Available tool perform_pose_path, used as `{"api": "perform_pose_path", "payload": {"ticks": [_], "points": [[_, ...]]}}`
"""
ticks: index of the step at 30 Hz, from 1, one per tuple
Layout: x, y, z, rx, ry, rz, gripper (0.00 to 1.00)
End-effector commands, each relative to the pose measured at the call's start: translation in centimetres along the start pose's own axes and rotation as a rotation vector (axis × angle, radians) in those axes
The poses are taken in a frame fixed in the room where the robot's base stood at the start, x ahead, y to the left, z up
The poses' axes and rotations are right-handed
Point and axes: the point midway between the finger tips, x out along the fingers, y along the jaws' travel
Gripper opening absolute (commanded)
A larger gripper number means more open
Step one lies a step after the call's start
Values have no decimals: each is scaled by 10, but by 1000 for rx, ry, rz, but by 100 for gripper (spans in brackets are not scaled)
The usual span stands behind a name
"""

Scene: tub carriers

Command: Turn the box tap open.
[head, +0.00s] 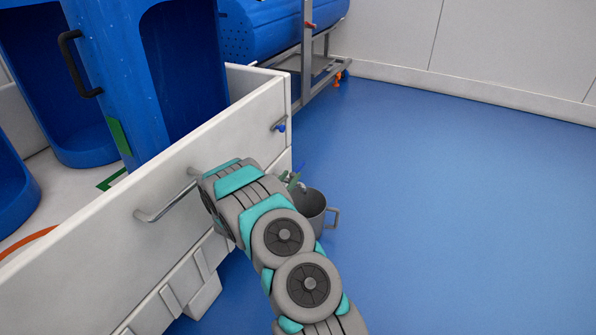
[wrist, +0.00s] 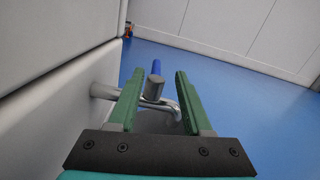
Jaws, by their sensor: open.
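The box tap (wrist: 158,103) is a silver pipe leaving the white box wall, with a bent spout and an upright grey knob. A blue lever-like piece (wrist: 129,73) shows just behind the knob; I cannot tell how they join. My gripper (wrist: 168,80) is open, with one green finger on each side of the knob and nothing held between them. In the head view my gripper (head: 291,181) is low beside the box, and the spout end (head: 303,187) shows just past it. My arm hides most of the tap there.
A grey mug-like pot (head: 313,203) stands below the spout. The white box (head: 120,212) has a silver handle (head: 165,203) and a small blue-tipped fitting (head: 280,127). Blue tubs stand inside it. A metal frame (head: 306,60) carries a blue drum behind. Blue floor at right is clear.

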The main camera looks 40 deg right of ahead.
Motion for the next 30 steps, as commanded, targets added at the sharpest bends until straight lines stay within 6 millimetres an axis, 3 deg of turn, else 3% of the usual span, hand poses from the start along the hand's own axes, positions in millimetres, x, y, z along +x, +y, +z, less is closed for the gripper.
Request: {"api": "perform_pose_path", "payload": {"ticks": [3,8,21,30], "points": [[4,-1,-13,-28,25,-5,50],[13,-3,-18,-38,35,-11,50],[74,-4,-18,-34,30,-12,50],[83,-3,-18,-37,30,-10,50]]}}
